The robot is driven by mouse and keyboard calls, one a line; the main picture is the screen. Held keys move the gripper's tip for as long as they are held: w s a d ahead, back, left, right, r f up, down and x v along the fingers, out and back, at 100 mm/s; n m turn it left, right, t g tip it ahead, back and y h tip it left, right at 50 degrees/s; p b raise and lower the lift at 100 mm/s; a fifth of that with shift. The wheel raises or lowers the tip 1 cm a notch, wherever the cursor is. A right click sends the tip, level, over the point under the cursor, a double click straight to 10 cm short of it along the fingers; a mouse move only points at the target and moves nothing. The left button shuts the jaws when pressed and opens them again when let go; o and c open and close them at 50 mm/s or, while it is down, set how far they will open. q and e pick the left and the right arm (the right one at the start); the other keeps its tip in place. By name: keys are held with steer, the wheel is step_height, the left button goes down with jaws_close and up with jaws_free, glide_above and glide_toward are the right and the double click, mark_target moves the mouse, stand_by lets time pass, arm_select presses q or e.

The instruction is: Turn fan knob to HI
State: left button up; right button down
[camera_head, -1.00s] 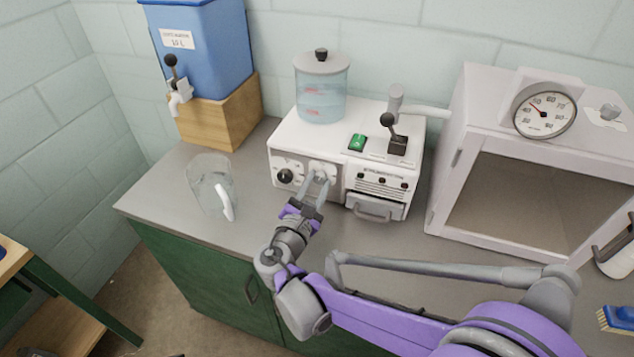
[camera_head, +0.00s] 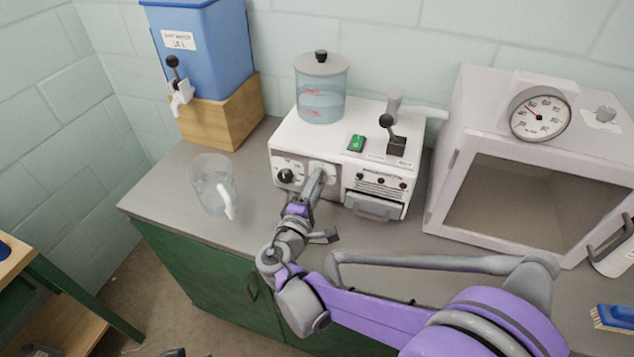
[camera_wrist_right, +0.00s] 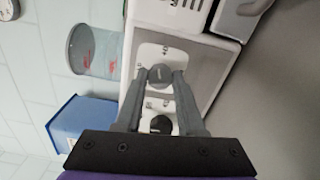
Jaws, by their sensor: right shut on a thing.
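The white machine (camera_head: 300,140) stands on the grey counter against the wall. Its front has a black knob (camera_head: 285,176) on the left, also in the right wrist view (camera_wrist_right: 160,124). To the right of it is a grey knob (camera_wrist_right: 158,75) on a white dial plate with small marks. My right gripper (camera_head: 318,176) is at this grey knob, and its two fingers are shut on the knob's sides in the wrist view. In the head view the fingers hide most of the knob. I cannot read the dial marks or the knob's setting. My left gripper is not in view.
A clear jug (camera_head: 210,185) stands left of the machine. A blue water tank (camera_head: 208,50) on a wooden block (camera_head: 225,120) is behind it. A white cabinet with a gauge (camera_head: 540,114) stands to the right. The counter's front strip (camera_head: 175,205) is mostly free.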

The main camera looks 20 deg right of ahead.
steer(key=shift+m, duration=1.9)
steer(key=c, duration=0.5)
jaws_free()
steer(key=v, duration=1.1)
steer(key=shift+w+d, duration=0.1)
